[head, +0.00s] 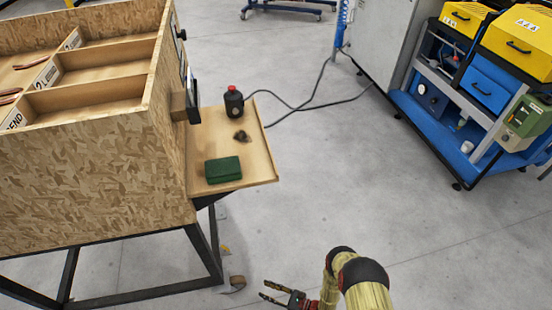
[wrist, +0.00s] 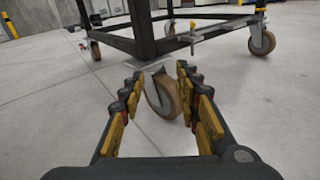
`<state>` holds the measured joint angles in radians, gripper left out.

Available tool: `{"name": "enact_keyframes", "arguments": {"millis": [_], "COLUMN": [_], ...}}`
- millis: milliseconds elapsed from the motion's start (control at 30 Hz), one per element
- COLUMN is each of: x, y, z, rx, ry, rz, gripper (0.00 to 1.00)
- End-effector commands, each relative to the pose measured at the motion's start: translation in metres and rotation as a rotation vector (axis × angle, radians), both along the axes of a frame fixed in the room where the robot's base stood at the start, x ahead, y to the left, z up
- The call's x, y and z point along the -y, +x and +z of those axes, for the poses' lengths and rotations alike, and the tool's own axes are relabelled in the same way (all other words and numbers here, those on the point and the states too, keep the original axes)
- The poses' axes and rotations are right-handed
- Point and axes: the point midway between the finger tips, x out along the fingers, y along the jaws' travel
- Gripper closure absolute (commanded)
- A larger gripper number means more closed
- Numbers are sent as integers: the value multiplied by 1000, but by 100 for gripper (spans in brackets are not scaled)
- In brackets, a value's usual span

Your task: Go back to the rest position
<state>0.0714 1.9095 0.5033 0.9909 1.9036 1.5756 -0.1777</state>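My gripper (head: 275,292) is low at the bottom middle of the head view, beside the workbench's legs and out over the bare floor. In the wrist view my gripper (wrist: 158,92) shows its two yellow-padded fingers spread apart, with nothing between them. A caster wheel (wrist: 162,95) of the bench frame appears beyond the gap between the fingers. My yellow arm comes in from the bottom edge of the head view.
A wooden workbench (head: 95,180) with compartments stands at left on a black frame (head: 205,250). Its side shelf (head: 255,150) holds a green block (head: 222,170) and a dark bottle (head: 234,102). A blue machine cart (head: 440,130) stands at upper right. The middle floor is clear.

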Motion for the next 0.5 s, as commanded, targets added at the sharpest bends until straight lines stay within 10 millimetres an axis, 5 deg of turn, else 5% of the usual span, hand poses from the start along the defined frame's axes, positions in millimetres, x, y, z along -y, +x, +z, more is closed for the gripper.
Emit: {"name": "enact_keyframes", "arguments": {"millis": [267,500], "x": [-16,-17], "y": [-69,-92], "z": [3,46], "rx": [-111,-130], "ry": [-12,-42], "rz": [195,433], "gripper": [67,67]}}
